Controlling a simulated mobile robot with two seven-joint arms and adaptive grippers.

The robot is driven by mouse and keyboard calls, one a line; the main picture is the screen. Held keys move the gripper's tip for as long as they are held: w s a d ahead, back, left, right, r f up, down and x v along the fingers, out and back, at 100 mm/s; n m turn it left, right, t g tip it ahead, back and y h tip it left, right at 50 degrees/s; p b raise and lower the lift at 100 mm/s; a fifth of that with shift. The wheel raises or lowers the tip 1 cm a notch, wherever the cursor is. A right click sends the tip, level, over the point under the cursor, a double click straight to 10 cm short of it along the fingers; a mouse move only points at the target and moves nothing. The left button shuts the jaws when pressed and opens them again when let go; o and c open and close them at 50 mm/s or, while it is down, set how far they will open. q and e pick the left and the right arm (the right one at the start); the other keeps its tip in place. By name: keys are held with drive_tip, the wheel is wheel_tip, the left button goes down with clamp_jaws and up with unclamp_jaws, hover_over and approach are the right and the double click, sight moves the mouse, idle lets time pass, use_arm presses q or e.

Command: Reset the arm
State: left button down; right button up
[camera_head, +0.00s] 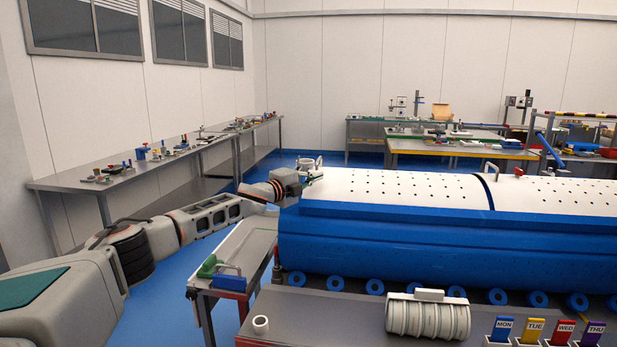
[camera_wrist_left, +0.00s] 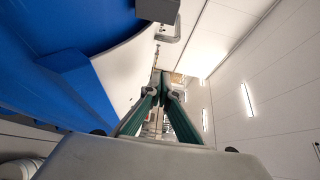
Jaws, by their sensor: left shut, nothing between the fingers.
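My left arm reaches from the lower left across the head view. My left gripper (camera_head: 313,174) is at the near left end of the large blue tub carrier (camera_head: 400,258), in front of its white perforated top (camera_head: 400,188). In the left wrist view the gripper's green fingers (camera_wrist_left: 161,82) meet at their tips, shut with nothing between them. The blue body (camera_wrist_left: 60,40) fills the upper left of that view. I cannot tell if the gripper touches the carrier. My right gripper is not in view.
A side bench (camera_head: 240,258) stands below my left arm. A front table (camera_head: 300,315) carries a white ribbed cylinder (camera_head: 428,316), a white cup (camera_head: 261,325) and coloured day-labelled holders (camera_head: 531,332). A long bench (camera_head: 110,180) with small parts runs along the left wall.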

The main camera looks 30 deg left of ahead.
use_arm(q)
drive_tip(key=shift+v, duration=1.65)
drive_tip(key=shift+d, duration=0.1)
